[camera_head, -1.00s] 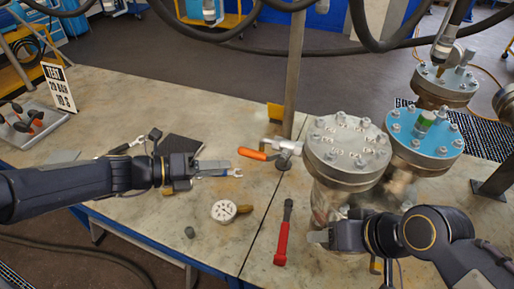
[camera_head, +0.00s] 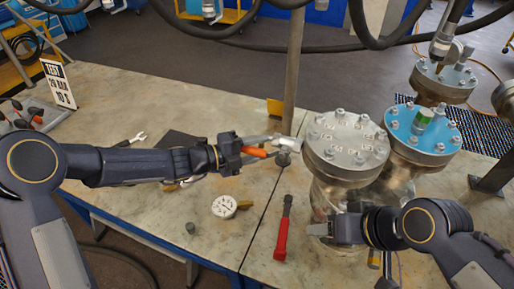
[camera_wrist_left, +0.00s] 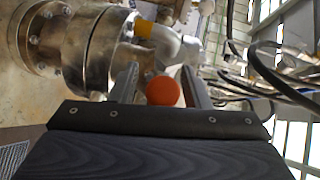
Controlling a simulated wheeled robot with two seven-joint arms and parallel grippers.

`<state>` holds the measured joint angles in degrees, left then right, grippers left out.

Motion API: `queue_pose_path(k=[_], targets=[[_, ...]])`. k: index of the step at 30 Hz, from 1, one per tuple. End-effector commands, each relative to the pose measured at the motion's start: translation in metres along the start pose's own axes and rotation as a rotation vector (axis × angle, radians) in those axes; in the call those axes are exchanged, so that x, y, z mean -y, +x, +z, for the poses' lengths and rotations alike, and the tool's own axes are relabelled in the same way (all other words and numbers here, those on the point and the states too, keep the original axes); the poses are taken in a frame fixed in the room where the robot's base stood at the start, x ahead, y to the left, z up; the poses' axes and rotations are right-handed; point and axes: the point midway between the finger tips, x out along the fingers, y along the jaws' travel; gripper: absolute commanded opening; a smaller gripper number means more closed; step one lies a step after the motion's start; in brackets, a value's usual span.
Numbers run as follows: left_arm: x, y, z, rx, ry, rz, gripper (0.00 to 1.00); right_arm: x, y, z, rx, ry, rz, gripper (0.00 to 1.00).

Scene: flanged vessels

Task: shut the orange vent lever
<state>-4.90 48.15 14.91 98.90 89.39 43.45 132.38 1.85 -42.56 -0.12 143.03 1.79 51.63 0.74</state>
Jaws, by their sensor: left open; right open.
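The orange vent lever (camera_head: 256,153) sticks out to the left from the valve (camera_head: 285,144) on the side of the grey-topped flanged vessel (camera_head: 346,140). My left gripper (camera_head: 252,150) is at the lever, its fingers hiding part of it. In the left wrist view the lever's round orange end (camera_wrist_left: 163,91) sits between the two open fingers (camera_wrist_left: 160,88), with no clear sign of contact. My right gripper (camera_head: 318,232) is open and empty, low in front of the vessel's body.
A blue-topped vessel (camera_head: 430,145) stands behind on the right. A red-handled tool (camera_head: 282,235), a white gauge (camera_head: 224,206) and a wrench (camera_head: 133,139) lie on the table (camera_head: 130,100). A metal post (camera_head: 292,75) rises behind the valve.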

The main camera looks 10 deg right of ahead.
Motion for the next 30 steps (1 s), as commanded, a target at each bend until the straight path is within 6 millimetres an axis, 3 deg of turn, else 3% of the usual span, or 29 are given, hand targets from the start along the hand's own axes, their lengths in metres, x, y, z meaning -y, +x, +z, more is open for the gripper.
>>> queue_pose_path(k=[6, 16, 30], targets=[[0.0, 0.0003, -0.0001, 0.0, 0.001, 0.0, 0.41, 0.0, 0.0, 0.0, 0.0, 0.0, 0.0, 0.54], [0.0, 0.0001, -0.0002, -0.001, 0.001, 0.0, 0.0, 0.0, 0.0, 0.0, 0.0, 0.0, 0.0, 0.54], [-0.0044, 0.0007, 0.0, -0.012, -0.036, -0.035, 0.0, -0.0001, 0.0002, 0.0001, 0.0, 0.0, 0.0, 0.54]])
